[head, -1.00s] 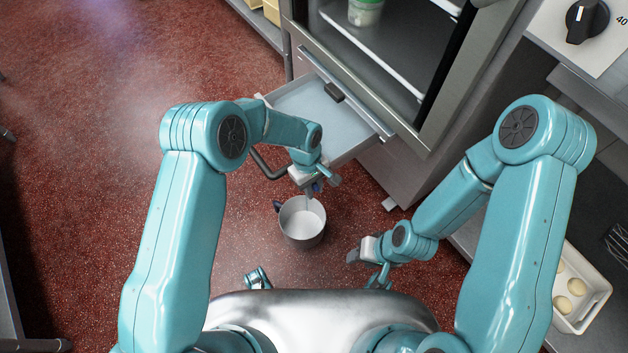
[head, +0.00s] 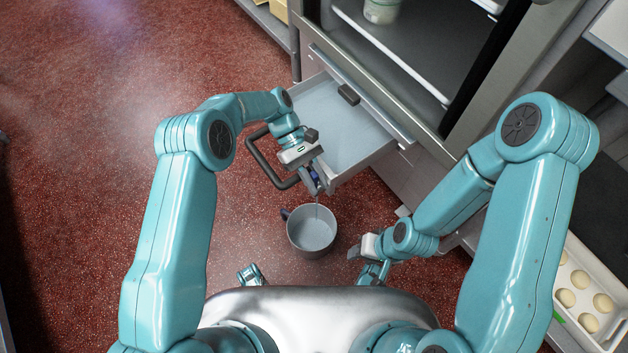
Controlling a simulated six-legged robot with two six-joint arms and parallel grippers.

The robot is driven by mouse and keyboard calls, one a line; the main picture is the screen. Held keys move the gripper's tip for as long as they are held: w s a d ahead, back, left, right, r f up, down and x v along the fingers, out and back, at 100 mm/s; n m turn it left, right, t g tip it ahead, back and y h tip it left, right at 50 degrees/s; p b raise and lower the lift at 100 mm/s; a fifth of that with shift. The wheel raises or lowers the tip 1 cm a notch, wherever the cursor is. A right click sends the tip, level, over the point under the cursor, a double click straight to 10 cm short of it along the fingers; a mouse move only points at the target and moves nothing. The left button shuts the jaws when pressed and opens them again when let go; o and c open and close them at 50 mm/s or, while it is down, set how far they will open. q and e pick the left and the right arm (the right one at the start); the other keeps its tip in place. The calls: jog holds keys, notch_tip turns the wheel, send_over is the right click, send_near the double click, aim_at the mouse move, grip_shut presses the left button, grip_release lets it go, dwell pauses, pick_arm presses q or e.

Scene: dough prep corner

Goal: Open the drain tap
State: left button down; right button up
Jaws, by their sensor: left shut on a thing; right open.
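The drain tap, a small part with a blue piece (head: 316,174), sits at the near corner of the pulled-out drawer tray (head: 345,125). My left gripper (head: 312,180) is shut at the tap and hides most of it, so I cannot tell how far its lever is turned. A grey mug (head: 311,231) stands upright on the floor just below the tap, its handle to the left. Its inside looks blue-grey; I cannot tell whether it holds liquid. My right gripper (head: 362,256) is open and empty, to the right of the mug and apart from it.
A dark bar handle (head: 272,163) sticks out from the tray's front. The cabinet above stands open, with a jar (head: 381,11) on a shelf. A white tray of dough balls (head: 590,295) is at right. The red floor (head: 85,150) at left is clear.

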pick_arm(q)
jog(key=shift+w+a, duration=0.15)
jog(key=shift+w, duration=0.1)
pick_arm(e)
jog(key=shift+w+a+f, duration=0.2)
jog(key=shift+w+f, duration=0.15)
jog(key=shift+w, duration=0.05)
pick_arm(q)
jog(key=c, duration=1.1)
grip_release()
pick_arm(e)
jog(key=shift+d, duration=0.1)
pick_arm(q)
jog(key=shift+r, duration=0.1)
